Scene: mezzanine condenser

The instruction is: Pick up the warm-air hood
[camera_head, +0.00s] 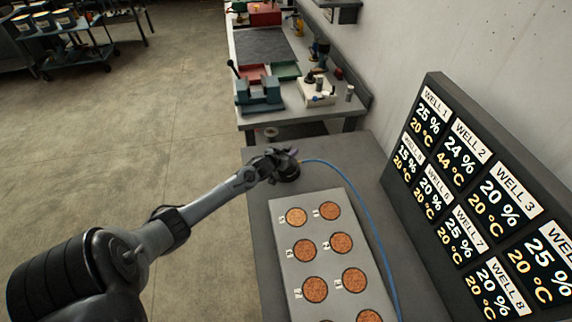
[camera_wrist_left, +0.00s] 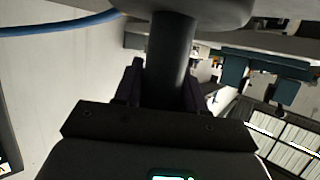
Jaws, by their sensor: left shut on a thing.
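The warm-air hood (camera_head: 289,174) is a small dark round piece at the far end of the grey table, just beyond the plate of wells. A blue hose runs from it. My left gripper (camera_head: 283,156) reaches in from the left and is shut on the hood from above. In the left wrist view, its two fingers sit on either side of the hood's dark upright stem (camera_wrist_left: 170,58), with a wide rounded part at the stem's end. I cannot tell whether the hood touches the table. My right gripper is not in view.
The plate (camera_head: 285,223) holds several round wells of orange-brown grains. The blue hose (camera_head: 362,205) curves along its right side. A dark display board (camera_head: 480,190) with well readings stands at right. A workbench (camera_head: 262,46) with a vise stands beyond. Bare table lies left of the plate.

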